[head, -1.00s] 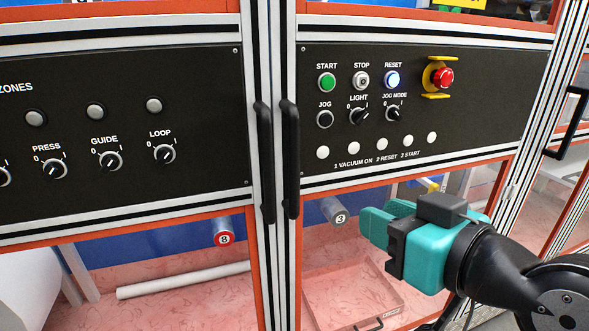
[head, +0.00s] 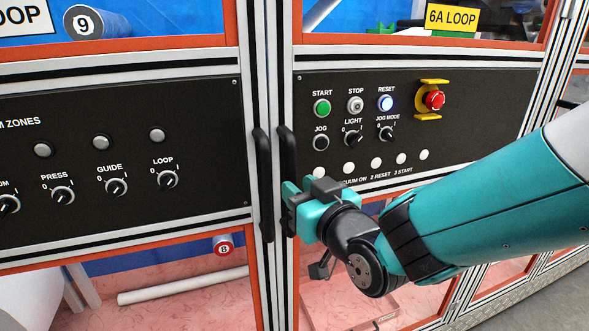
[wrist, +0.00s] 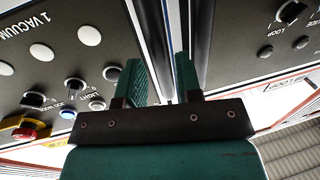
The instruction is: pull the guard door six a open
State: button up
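The guard door six a carries the yellow "6A LOOP" sign (head: 452,17) behind its upper window, and a dark control panel. Its black vertical handle (head: 287,152) is at the left edge of the door, beside the silver post. My gripper (head: 291,203) is at the lower half of this handle, reaching in from the right. In the wrist view my gripper (wrist: 158,75) has its two teal fingers apart, with the dark handle bar (wrist: 151,42) in line with the gap. I cannot tell whether the fingers touch it. The door appears closed against its post.
The neighbouring door's handle (head: 264,165) runs parallel, close on the left. The panel beside my arm has a red emergency stop (head: 434,99), a green start button (head: 322,107) and selector knobs. A left panel (head: 110,160) has more knobs.

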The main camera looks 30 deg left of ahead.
jog(key=x, duration=0.3)
jog(key=shift+w+a+p, duration=0.1)
jog(key=shift+a+p, duration=0.1)
jog(key=shift+p, duration=0.15)
grip_shut()
